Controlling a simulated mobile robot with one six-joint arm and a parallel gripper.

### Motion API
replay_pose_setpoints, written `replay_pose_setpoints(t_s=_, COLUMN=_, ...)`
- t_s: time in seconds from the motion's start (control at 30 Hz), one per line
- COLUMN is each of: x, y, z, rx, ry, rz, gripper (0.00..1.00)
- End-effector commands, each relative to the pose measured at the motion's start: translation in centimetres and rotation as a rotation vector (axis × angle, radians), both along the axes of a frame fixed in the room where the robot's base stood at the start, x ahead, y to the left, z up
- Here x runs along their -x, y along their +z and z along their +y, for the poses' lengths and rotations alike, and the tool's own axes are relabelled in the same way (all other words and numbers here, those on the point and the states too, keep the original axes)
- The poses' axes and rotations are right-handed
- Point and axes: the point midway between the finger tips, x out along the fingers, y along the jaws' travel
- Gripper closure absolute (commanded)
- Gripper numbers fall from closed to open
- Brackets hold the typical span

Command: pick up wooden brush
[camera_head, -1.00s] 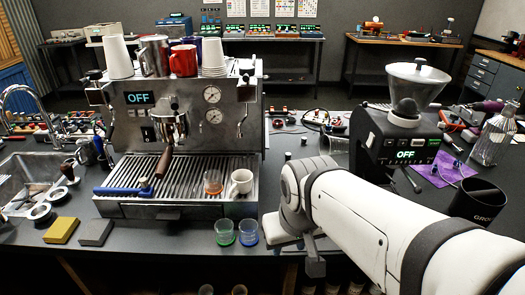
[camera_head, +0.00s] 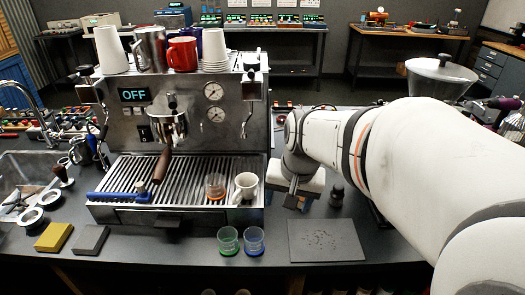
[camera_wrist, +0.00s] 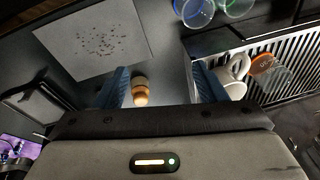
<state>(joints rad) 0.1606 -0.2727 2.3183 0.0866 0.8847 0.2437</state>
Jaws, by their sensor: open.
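A small round wooden object with a paler band (camera_wrist: 140,92), which looks like the wooden brush, shows in the wrist view. It lies just inside the left blue finger, between the fingers in the picture. My gripper (camera_wrist: 163,86) is open with nothing held.
A grey mat with dark specks (camera_head: 326,241) lies in front of my gripper. The espresso machine (camera_head: 180,190) stands left, with a white cup (camera_head: 245,186) on its tray. Green (camera_head: 228,240) and blue (camera_head: 254,240) cups stand near the front edge. Bare counter lies around the mat.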

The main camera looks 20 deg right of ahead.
Motion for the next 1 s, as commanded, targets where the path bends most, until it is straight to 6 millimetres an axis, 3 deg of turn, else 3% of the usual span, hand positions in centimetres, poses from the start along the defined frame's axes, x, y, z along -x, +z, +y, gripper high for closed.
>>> replay_pose_setpoints(t_s=0.1, x=-4.1, y=-1.3, z=-3.8, rx=-0.075, ry=-0.252, rz=0.026, gripper=0.36)
replay_pose_setpoints(t_s=0.2, x=-6.6, y=-2.3, z=-6.7, rx=-0.129, ry=-0.431, rz=0.039, gripper=0.36)
replay_pose_setpoints(t_s=0.4, x=-9.3, y=-3.9, z=-10.7, rx=-0.196, ry=-0.649, rz=0.052, gripper=0.36)
replay_pose_setpoints(t_s=0.77, x=-10.5, y=-7.2, z=-11.1, rx=-0.209, ry=-0.692, rz=0.055, gripper=0.36)
replay_pose_setpoints(t_s=1.0, x=-11.3, y=-10.5, z=-10.5, rx=-0.209, ry=-0.69, rz=0.057, gripper=0.36)
